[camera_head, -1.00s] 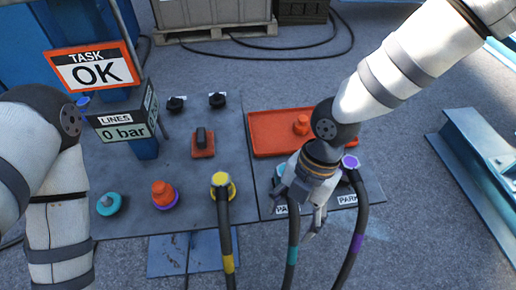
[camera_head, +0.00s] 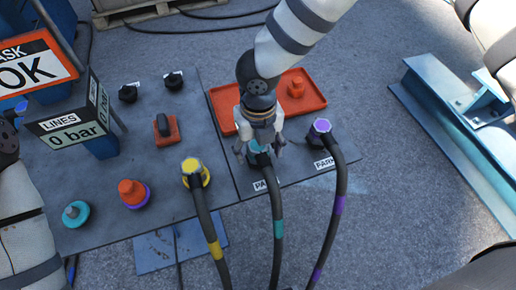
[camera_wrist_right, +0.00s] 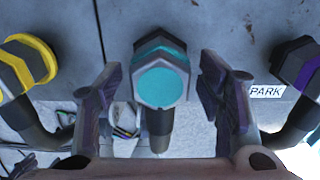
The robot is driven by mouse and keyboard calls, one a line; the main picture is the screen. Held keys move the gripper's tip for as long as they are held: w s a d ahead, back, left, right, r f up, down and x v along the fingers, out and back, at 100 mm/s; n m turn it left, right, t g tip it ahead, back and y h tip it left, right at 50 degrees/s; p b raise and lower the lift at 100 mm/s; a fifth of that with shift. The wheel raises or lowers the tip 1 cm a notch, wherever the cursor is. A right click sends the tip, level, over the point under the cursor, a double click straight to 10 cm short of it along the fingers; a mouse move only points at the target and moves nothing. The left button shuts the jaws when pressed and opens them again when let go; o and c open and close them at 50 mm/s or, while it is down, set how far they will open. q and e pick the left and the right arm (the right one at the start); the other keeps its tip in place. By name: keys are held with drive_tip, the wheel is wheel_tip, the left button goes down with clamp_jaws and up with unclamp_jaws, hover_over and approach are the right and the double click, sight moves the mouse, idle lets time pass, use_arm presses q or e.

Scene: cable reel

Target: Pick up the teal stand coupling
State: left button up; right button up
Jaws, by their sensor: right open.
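The teal stand coupling (camera_head: 257,147) sits upright at a park place on the grey panel, with a teal-banded black hose running from it toward the front. My right gripper (camera_head: 260,153) points down over it, open, with one finger on each side. In the right wrist view the coupling's teal hexagonal top (camera_wrist_right: 160,82) lies between the two spread fingers (camera_wrist_right: 158,90), with a visible gap on both sides. Whether the fingertips reach below its top I cannot tell. My left arm shows at the left edge, but its gripper is out of view.
A purple coupling (camera_head: 322,127) is parked close on the right, and a yellow one (camera_head: 194,172) stands on the left, both with hoses. A red tray (camera_head: 222,102) lies behind. A teal-ringed fitting (camera_head: 76,213) and an orange cap (camera_head: 131,191) stand further left.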

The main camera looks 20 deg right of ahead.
drive_tip(key=shift+c, duration=0.6)
drive_tip(key=shift+r, duration=0.1)
drive_tip(key=c, duration=1.2)
drive_tip(key=shift+c, duration=0.2)
